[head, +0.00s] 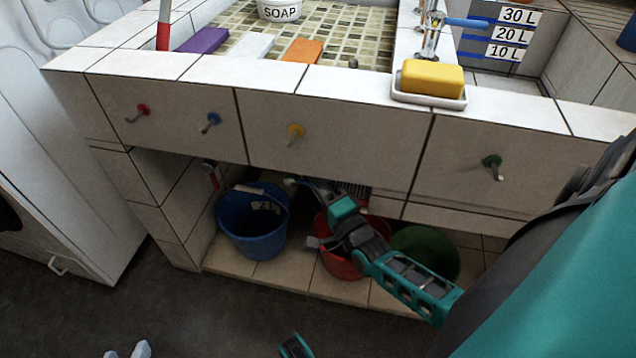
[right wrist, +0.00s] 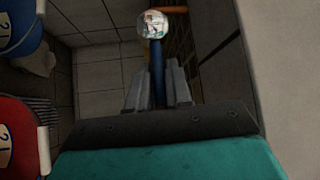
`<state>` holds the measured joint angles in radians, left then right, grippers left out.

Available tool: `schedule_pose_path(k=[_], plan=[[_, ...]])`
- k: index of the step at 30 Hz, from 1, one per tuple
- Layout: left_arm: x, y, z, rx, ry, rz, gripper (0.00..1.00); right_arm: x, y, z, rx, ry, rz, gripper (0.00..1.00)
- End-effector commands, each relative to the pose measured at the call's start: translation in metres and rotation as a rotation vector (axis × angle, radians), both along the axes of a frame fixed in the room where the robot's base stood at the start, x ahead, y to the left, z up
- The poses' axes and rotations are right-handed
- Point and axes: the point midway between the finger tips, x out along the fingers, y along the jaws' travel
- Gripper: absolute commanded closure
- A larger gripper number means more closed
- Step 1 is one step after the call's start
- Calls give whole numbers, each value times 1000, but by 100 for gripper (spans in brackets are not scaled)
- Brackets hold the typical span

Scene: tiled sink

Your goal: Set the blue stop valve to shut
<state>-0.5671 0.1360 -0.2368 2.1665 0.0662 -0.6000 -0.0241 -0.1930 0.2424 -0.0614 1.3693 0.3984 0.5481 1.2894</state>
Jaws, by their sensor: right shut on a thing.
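The blue stop valve shows in the right wrist view as a blue handle (right wrist: 158,58) below a round shiny metal end (right wrist: 153,25). My right gripper (right wrist: 157,72) is shut on this handle, one grey finger on each side. In the head view my right gripper (head: 303,184) reaches under the sink counter above the buckets, and the blue handle cannot be made out there. At the bottom left edge of the head view, pale grey tips (head: 141,349) look like part of my left gripper; most of it is out of frame.
A blue bucket (head: 240,238), a red bucket (head: 340,266) and a green bucket (head: 432,250) stand under the counter. A red handle (head: 213,178) is on the inner left wall. Coloured hooks line the tiled front (head: 360,130).

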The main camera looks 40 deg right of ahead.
Motion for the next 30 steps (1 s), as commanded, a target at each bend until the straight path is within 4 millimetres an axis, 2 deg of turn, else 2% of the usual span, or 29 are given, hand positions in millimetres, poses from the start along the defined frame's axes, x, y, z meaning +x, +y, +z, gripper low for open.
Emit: schedule_pose_path(k=[8, 30], plan=[[-2, 0, -3, 0, 6, 1, 57, 0, 0, -5, 36, -42, 1, 100], [-1, -1, -2, -2, 3, -2, 57, 5, 5, -28, 310, -360, 0, 100]])
